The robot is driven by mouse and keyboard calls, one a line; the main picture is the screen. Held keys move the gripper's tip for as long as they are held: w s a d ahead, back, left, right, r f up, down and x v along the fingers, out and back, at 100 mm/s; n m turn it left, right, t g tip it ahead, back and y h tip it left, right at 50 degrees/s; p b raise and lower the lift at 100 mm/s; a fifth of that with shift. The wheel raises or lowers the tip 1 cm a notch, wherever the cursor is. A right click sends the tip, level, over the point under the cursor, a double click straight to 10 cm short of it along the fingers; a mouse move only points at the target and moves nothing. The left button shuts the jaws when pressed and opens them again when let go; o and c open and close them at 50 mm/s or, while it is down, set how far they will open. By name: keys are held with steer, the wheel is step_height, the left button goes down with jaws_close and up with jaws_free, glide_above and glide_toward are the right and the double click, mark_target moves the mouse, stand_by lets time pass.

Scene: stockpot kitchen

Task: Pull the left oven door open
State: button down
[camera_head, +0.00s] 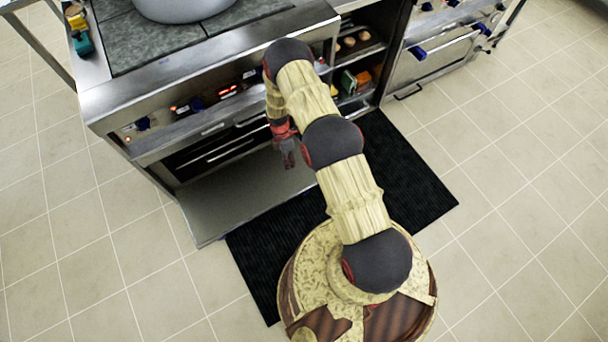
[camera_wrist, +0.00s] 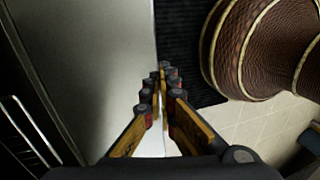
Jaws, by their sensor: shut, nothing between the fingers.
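The left oven door (camera_head: 235,205) is hinged down and out from the oven front, close to level, with its grey inner face up. Above it the oven cavity (camera_head: 212,150) is open and its metal racks show. In the wrist view the door panel (camera_wrist: 105,55) fills the left side, with its outer edge running past my fingertips. My gripper (camera_head: 288,160) is over the right part of the door. Its fingers (camera_wrist: 163,88) are shut and empty near that edge; I cannot tell whether they touch it. The door's handle is hidden.
A black mat (camera_head: 405,180) lies on the tiled floor in front of the stove, partly under my base. A grey pot (camera_head: 185,8) stands on the cooktop. Open shelves (camera_head: 350,85) with small items are right of the oven. Another oven unit (camera_head: 435,60) stands at upper right.

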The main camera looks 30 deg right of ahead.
steer(key=b+x, duration=0.5)
steer(key=x, duration=0.8)
steer(key=shift+w+d+f+b, duration=0.15)
steer(key=shift+w+f+b, duration=0.15)
steer(key=shift+b, duration=0.1)
steer(key=shift+s, duration=0.1)
